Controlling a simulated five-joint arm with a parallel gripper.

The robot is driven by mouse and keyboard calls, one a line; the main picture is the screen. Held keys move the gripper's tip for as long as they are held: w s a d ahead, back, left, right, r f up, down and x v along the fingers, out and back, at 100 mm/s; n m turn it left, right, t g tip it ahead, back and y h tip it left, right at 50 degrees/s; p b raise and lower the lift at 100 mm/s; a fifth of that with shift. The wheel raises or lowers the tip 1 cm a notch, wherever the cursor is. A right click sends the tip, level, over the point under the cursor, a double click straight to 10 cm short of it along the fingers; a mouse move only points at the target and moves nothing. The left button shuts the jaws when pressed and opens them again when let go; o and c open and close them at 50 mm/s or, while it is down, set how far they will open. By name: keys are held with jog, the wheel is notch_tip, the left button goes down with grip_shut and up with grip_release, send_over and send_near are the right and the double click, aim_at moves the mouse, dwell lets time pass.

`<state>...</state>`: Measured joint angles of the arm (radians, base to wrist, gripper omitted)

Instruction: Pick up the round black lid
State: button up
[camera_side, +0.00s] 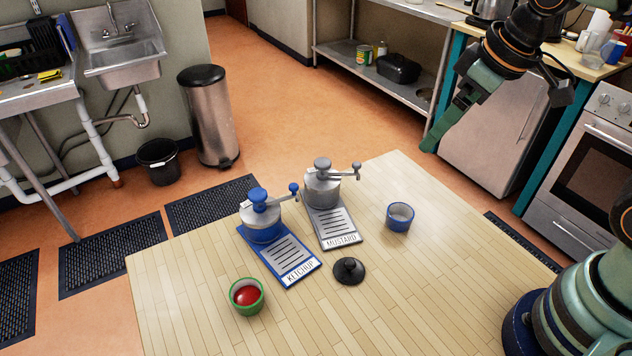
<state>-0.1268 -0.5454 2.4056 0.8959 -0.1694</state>
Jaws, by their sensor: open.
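The round black lid (349,271) lies flat on the wooden table, with its knob facing up. It sits just in front of the mustard dispenser's tray and to the right of the ketchup dispenser's tray, touching neither as far as I can see. My gripper (440,143) is raised high at the upper right, well above and away from the lid. Its jaws are open, point down and to the left, and hold nothing that I can see.
The blue ketchup dispenser (263,225) and grey mustard dispenser (322,190) stand behind the lid. A blue cup (400,217) is to its right, and a green cup (247,296) with red contents to its left. The table (420,310) is bare in front of the lid.

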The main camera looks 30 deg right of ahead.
jog(key=w+a+f+n+g, duration=0.1)
jog(key=a+f+n+g, duration=0.1)
jog(key=a+f+n, duration=0.5)
jog(key=n+g, duration=0.2)
jog(key=n, duration=0.3)
send_over(351, 262)
notch_tip(351, 262, down, 4)
jog(key=f, duration=0.1)
jog(key=shift+h, duration=0.3)
jog(key=f, duration=0.5)
jog(key=shift+a+f, duration=0.2)
jog(key=shift+a, duration=0.05)
jog(key=shift+d+f, duration=0.15)
jog(key=shift+f, duration=1.3)
jog(key=shift+d+f, duration=0.15)
jog(key=shift+f, duration=1.3)
jog(key=c, duration=1.3)
